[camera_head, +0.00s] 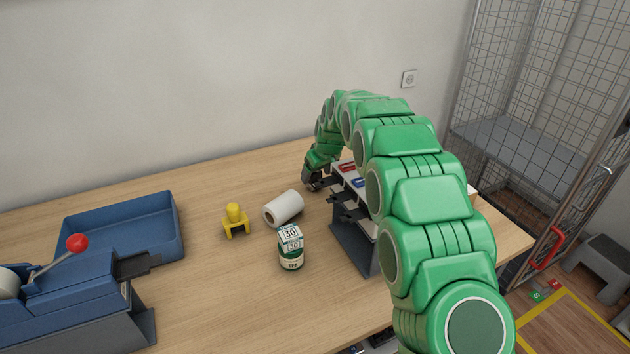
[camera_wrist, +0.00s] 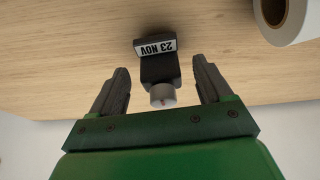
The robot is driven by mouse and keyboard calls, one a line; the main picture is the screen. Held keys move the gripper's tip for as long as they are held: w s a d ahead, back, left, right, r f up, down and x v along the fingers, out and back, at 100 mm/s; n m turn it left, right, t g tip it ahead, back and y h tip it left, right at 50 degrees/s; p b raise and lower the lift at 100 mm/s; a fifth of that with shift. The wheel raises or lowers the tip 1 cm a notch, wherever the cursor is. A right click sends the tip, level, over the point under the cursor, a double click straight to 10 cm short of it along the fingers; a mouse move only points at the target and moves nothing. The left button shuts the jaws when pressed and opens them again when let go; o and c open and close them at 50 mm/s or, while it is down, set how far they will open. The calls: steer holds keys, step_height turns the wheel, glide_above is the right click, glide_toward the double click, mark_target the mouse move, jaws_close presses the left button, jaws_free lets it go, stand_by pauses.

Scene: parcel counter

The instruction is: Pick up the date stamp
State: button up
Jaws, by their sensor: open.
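The date stamp (camera_wrist: 155,47) shows in the wrist view as a black block with a white label reading "23 NOV" and a pale round knob (camera_wrist: 162,95). It is on the wooden counter. My gripper (camera_wrist: 160,64) is open, with one dark finger on each side of the stamp's knob end and a visible gap on both sides. I cannot tell how deep the stamp sits between the fingers. In the head view my gripper (camera_head: 313,184) is low over the back of the counter, and I cannot make out the stamp there.
A white roll (camera_head: 288,206), a green jar (camera_head: 291,258) with "30" labels and a yellow stand (camera_head: 236,228) are left of my arm. A dark rack (camera_head: 352,246) is partly behind it. A blue tray (camera_head: 171,216) and a blue machine (camera_head: 75,302) are at left.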

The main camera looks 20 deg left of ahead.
mark_target(314, 178)
steer(key=shift+x, duration=1.95)
steer(key=shift+r, duration=0.1)
steer(key=c, duration=1.2)
steer(key=shift+c, duration=0.2)
